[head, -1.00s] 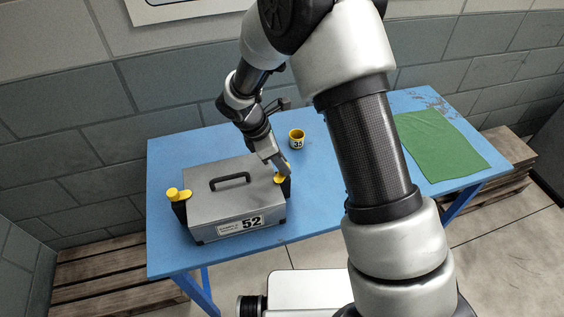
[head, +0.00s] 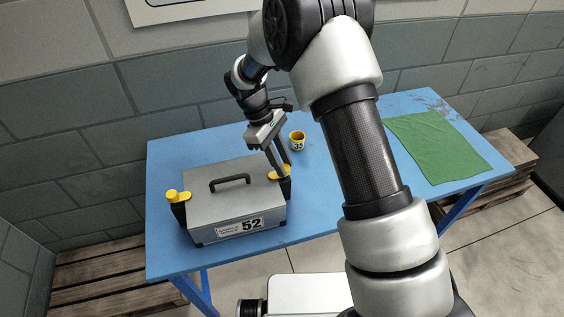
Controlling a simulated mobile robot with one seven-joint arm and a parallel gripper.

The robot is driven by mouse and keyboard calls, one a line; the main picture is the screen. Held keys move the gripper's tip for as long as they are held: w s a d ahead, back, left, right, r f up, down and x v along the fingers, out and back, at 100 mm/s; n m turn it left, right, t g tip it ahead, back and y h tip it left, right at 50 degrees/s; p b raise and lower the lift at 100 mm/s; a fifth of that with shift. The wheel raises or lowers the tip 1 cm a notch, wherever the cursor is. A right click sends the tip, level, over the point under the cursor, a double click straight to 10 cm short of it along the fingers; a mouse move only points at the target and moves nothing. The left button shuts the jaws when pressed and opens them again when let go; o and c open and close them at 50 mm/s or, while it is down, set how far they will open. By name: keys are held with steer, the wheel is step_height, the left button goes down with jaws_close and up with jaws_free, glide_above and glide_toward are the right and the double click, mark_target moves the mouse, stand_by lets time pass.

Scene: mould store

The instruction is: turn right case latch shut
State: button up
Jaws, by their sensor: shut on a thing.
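The grey case (head: 215,203) stands on the blue table, with a black handle on its lid and a label reading 52 on its front. The right case latch (head: 285,185), yellow on a black mount, is at the case's right side. My gripper (head: 283,169) reaches down from above and is shut on the yellow part of this latch, partly hiding it. The left latch (head: 178,200), also yellow on black, is at the case's left side and clear of my gripper.
A small yellow and dark cup (head: 297,141) stands behind the right latch, close to my gripper. A green cloth (head: 440,145) lies on the right of the blue table (head: 340,220). Wooden pallets (head: 110,275) lie on the floor. The wall is behind.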

stand_by(0.4)
steer(key=o, duration=1.1)
steer(key=shift+c, duration=0.2)
steer(key=v, duration=1.7)
steer(key=shift+w, duration=0.25)
steer(key=shift+a+r, duration=0.15)
steer(key=shift+r, duration=0.05)
